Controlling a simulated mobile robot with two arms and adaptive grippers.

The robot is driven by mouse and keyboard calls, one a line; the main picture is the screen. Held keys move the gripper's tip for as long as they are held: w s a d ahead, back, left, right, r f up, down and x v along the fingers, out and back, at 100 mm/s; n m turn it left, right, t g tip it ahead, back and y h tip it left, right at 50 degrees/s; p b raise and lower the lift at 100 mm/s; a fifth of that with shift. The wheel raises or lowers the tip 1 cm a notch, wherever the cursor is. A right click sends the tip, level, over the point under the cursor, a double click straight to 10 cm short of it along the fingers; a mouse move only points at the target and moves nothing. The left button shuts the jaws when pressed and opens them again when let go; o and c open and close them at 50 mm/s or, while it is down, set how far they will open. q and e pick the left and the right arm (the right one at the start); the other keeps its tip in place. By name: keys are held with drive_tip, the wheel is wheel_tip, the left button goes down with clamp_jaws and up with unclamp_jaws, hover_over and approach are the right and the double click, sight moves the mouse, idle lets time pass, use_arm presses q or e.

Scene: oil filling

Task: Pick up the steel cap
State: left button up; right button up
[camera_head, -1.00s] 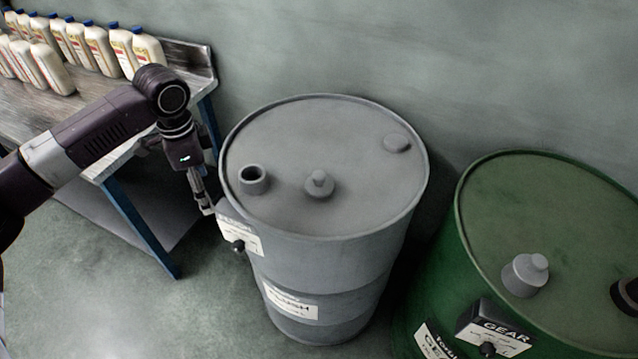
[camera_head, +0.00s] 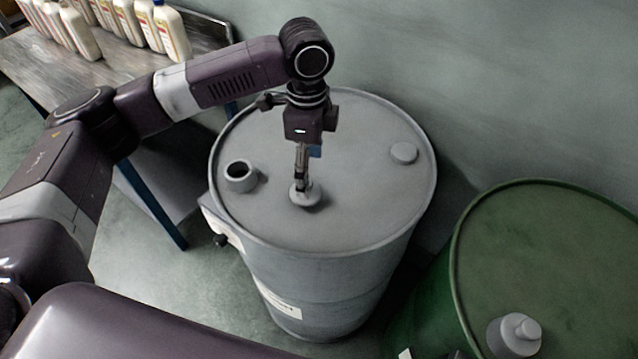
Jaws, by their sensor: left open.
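The steel cap (camera_head: 311,199) is a small grey knobbed disc resting on the top of the grey drum (camera_head: 345,225), right of the drum's open spout (camera_head: 240,176). My left gripper (camera_head: 302,186) points down over the cap from above, with its fingers at the knob. The fingers are open and hide most of the knob; I cannot tell whether they touch it. My right gripper is not in view.
A green drum (camera_head: 575,240) with a similar grey cap (camera_head: 515,335) stands to the right. A low round plug (camera_head: 404,152) sits on the grey drum's far right. A bench (camera_head: 90,75) with several white bottles (camera_head: 170,32) is at the back left.

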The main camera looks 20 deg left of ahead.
use_arm(q)
drive_tip(key=f, duration=0.2)
drive_tip(key=a+f, duration=0.1)
drive_tip(key=shift+s+p, duration=0.35)
drive_tip(key=shift+p, duration=0.05)
drive_tip(key=f, duration=0.3)
drive_tip(key=shift+w+d+f, duration=0.15)
drive_tip(key=shift+w, duration=0.05)
drive_tip(key=shift+f, duration=0.1)
drive_tip(key=c, duration=1.5)
drive_tip(key=shift+o, duration=0.2)
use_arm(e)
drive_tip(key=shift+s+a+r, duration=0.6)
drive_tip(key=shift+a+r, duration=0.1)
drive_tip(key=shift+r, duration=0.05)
